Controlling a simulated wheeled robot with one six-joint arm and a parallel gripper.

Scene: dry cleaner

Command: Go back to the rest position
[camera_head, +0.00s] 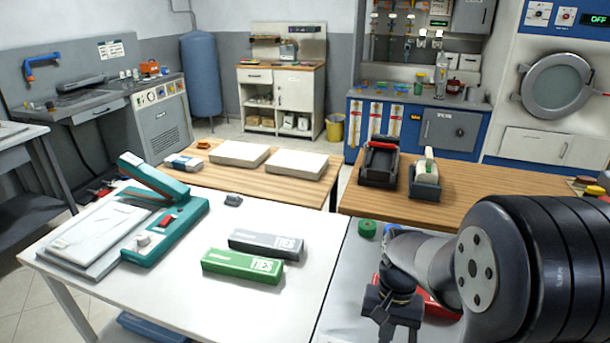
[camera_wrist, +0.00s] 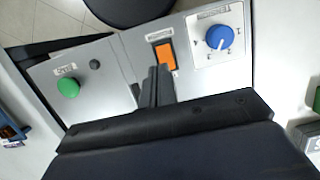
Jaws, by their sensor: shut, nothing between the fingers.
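My gripper (camera_head: 393,308) is at the lower right of the head view, in front of the large dark arm link, above the grey surface at the right of the white table. In the wrist view its two dark fingers (camera_wrist: 157,80) lie together, shut and empty. Beyond the fingertips is a grey control panel (camera_wrist: 115,68) with a green button (camera_wrist: 68,88), an orange switch (camera_wrist: 166,55) and a blue knob (camera_wrist: 219,37). I cannot tell how far the fingertips are from the panel.
A green box (camera_head: 242,266) and a grey box (camera_head: 267,244) lie on the white table (camera_head: 190,302), left of my gripper. A teal sealer (camera_head: 165,215) stands farther left. A red object (camera_head: 440,308) is partly hidden behind my gripper. Wooden tables (camera_head: 450,203) stand behind.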

